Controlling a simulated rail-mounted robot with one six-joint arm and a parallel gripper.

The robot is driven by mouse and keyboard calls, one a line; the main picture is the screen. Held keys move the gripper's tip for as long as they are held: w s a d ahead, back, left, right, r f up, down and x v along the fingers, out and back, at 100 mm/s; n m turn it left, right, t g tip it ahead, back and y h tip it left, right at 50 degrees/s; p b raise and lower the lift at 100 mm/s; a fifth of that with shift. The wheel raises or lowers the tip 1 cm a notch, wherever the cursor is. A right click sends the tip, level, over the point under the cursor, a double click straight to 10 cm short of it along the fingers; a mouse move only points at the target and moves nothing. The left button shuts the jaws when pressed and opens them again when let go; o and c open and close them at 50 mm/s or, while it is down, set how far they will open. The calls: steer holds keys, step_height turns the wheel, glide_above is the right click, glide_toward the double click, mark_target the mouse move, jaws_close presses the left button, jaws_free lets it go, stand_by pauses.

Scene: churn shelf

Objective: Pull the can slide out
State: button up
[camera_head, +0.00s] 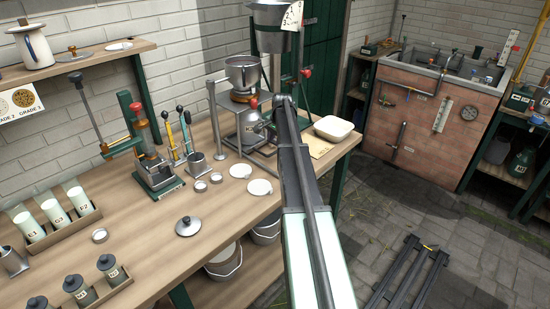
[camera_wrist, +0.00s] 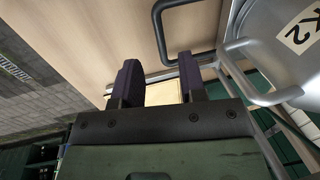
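My gripper (camera_wrist: 160,85) is open and empty in the wrist view, its two dark fingers apart. A dark bent bar handle (camera_wrist: 161,30) lies just beyond the fingertips, apart from them. In the head view my arm reaches to the steel separator stand (camera_head: 224,110), and the arm hides my fingers and the bar.
The wooden bench (camera_head: 140,225) holds a lever press (camera_head: 155,165), lids and a white dish (camera_head: 333,128). Buckets (camera_head: 224,262) stand beneath it. Dark rails (camera_head: 410,272) lie on the stone floor at right. A brick sink (camera_head: 430,120) stands behind open floor.

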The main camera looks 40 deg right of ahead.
mark_target(274, 153)
steer(key=f+b, duration=0.1)
steer(key=f, duration=0.1)
steer(key=f+b, duration=0.2)
steer(key=w+f+b, duration=0.1)
steer(key=f, duration=0.1)
steer(key=shift+f, duration=0.15)
steer(key=shift+c, duration=0.5)
jaws_close()
